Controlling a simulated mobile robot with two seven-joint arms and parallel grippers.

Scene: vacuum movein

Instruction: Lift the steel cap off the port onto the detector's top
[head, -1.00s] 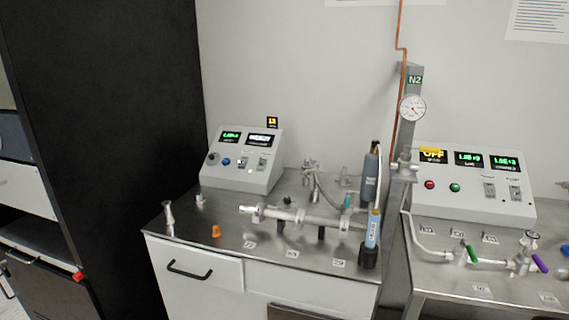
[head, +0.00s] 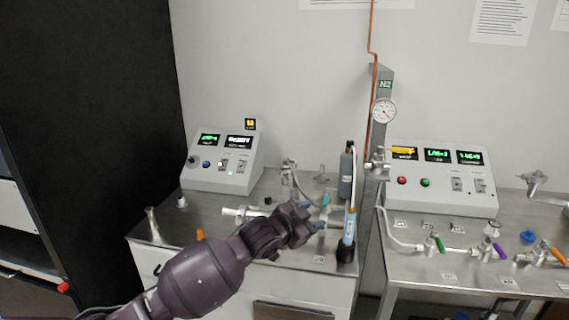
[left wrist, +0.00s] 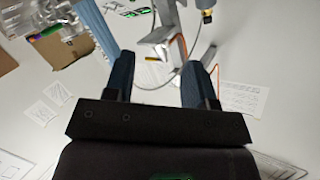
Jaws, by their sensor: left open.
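A horizontal steel pipe (head: 257,211) lies over the left steel bench in the head view, its pale open-looking or capped end (head: 230,211) facing left. I cannot pick out the steel cap for certain; it is small or hidden by my arm. A grey box with green displays (head: 224,165), possibly the detector, stands behind the pipe at the left. My left gripper (head: 318,220) is open and empty, in front of the pipe's right part and left of a blue-labelled cylinder. Its parted blue fingers (left wrist: 158,68) also show in the left wrist view. My right gripper is not in view.
The blue-labelled cylinder (head: 349,227) and a dark grey cylinder (head: 346,175) stand close right of the gripper. A flared steel piece (head: 153,225) stands at the bench's left. A gauge post (head: 383,111) rises between the benches. The right bench holds another control box (head: 441,180).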

